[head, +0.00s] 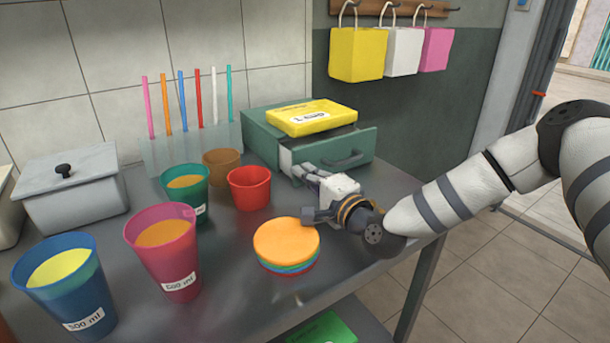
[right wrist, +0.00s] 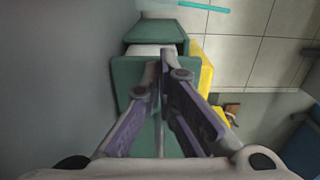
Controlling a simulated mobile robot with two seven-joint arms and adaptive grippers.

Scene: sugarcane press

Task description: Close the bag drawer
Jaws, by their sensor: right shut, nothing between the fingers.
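The green bag drawer (head: 345,152) stands partly open from its green cabinet (head: 262,138) at the back of the counter. Its front panel with a dark handle faces right and toward me. My right gripper (head: 305,170) is shut and empty, with its fingertips at the left part of the drawer front. In the right wrist view the fingers (right wrist: 165,55) meet in front of the green drawer front (right wrist: 128,85). I cannot tell whether they touch it. A yellow package (head: 312,117) lies on top of the cabinet. My left gripper is not in view.
A red cup (head: 249,187) and a stack of coloured lids (head: 286,243) stand close to my right gripper. Several filled cups, including a pink one (head: 166,250), stand at the left. Straws (head: 182,98) stand behind. Paper bags (head: 357,54) hang on the wall.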

